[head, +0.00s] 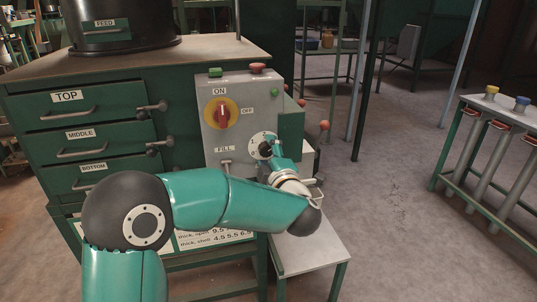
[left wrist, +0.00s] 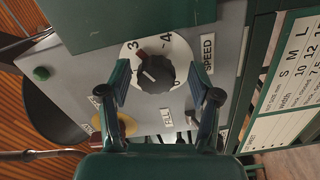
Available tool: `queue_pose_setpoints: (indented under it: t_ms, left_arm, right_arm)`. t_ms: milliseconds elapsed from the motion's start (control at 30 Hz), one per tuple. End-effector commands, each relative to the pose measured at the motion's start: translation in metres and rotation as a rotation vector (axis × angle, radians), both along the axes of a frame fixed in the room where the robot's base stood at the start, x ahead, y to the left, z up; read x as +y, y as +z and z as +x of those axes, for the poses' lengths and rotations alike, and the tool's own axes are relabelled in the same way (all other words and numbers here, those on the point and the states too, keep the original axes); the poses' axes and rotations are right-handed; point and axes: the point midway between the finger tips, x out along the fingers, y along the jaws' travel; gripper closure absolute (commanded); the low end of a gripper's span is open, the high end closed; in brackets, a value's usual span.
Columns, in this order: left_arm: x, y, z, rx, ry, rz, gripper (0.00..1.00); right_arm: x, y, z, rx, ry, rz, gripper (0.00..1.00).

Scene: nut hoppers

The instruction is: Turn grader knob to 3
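The grey control panel (head: 212,135) stands beside the drawer cabinet. Its white round dial (head: 257,139) carries a black knob (head: 265,150), partly hidden by my left gripper (head: 275,161). In the left wrist view the knob (left wrist: 155,73) sits on the dial (left wrist: 184,52), with a 3 and a 4 readable and a SPEED label (left wrist: 208,53) beside it. A small reddish mark on the knob faces the picture's upper left; its exact number is unclear. My left gripper (left wrist: 160,78) is open, its fingers on either side of the knob with visible gaps. My right gripper is not in view.
The red and yellow ON/OFF switch (head: 222,114) and the FILL label (head: 224,149) are on the same panel. Green and red buttons (head: 257,68) sit on top. A low grey bench (head: 312,246) stands below.

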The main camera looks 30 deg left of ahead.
Motion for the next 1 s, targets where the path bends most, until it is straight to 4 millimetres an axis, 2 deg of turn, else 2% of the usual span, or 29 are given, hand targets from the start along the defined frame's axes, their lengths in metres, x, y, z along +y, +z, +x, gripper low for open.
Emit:
queue_pose_setpoints:
  t_ms: [267,467,800,1000]
  left_arm:
    - [-0.004,0.002,-0.004,-0.004,0.001,0.001,0.37]
    - [-0.028,0.002,-0.023,-0.003,-0.003,0.002,0.37]
    - [-0.077,0.001,-0.066,-0.002,-0.003,0.002,0.37]
    - [-0.09,0.0,-0.077,-0.001,0.0,0.001,0.37]
  right_arm:
    - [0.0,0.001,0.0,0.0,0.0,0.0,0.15]
    - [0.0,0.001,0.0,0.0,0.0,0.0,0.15]
    - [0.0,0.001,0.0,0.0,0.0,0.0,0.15]
    - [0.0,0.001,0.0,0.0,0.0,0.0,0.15]
